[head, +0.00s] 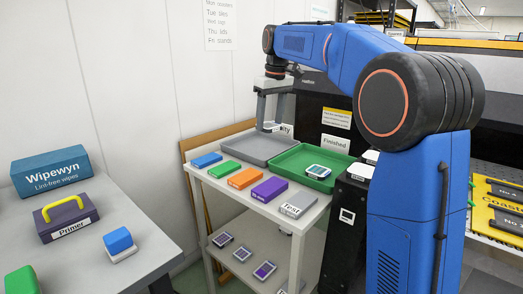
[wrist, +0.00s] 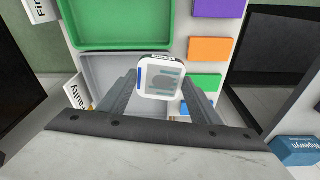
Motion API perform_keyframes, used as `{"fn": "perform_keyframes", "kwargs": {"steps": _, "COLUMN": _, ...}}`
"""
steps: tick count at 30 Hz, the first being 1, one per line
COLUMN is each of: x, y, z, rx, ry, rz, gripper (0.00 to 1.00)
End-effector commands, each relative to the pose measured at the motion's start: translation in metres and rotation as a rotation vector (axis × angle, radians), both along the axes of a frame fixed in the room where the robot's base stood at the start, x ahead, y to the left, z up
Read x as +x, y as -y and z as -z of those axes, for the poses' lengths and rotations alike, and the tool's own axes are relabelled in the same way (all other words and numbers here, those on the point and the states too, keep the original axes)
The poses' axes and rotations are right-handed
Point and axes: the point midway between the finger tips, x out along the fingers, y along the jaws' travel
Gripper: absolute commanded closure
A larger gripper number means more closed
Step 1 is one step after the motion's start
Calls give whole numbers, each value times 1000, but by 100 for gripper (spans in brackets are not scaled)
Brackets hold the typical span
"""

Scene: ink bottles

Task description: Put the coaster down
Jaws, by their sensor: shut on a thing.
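My gripper (head: 271,122) is shut on a coaster (head: 272,127), held above the grey tray (head: 243,149). In the wrist view the coaster (wrist: 162,78) is a white rounded square between the two fingers of my gripper (wrist: 160,88). It has a blue strip on its left side and a blurred teal-grey print. The grey tray (wrist: 96,72) lies below it, with a partly hidden label ending in "ulty". The green tray (head: 289,164) beside it, near a "Finished" sign (head: 336,144), holds another white coaster (head: 319,171).
Blue, green, orange and purple blocks (head: 270,189) line the shelf unit's front edge, with a grey labelled block (head: 298,207). Several coasters lie on the lower shelf (head: 243,253). A separate table (head: 150,225) at left holds a Wipewyn box (head: 51,173) and a Primer block (head: 67,220).

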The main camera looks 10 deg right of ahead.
Motion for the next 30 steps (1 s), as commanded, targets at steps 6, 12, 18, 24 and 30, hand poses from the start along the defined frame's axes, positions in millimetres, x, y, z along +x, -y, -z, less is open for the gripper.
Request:
{"fn": "perform_keyframes", "kwargs": {"steps": 6, "x": 61, "y": 8, "z": 25, "rx": 2, "ry": 0, "rz": -94, "gripper": 69}}
{"fn": "perform_keyframes", "kwargs": {"steps": 12, "x": 87, "y": 11, "z": 38, "rx": 2, "ry": 2, "rz": -143, "gripper": 69}}
{"fn": "perform_keyframes", "kwargs": {"steps": 18, "x": 92, "y": 12, "z": 60, "rx": 2, "ry": 0, "rz": -153, "gripper": 69}}
{"fn": "perform_keyframes", "kwargs": {"steps": 24, "x": 92, "y": 12, "z": 90, "rx": 2, "ry": 1, "rz": -153, "gripper": 69}}
{"fn": "perform_keyframes", "kwargs": {"steps": 30, "x": 92, "y": 12, "z": 102, "rx": 2, "ry": 2, "rz": -153, "gripper": 69}}
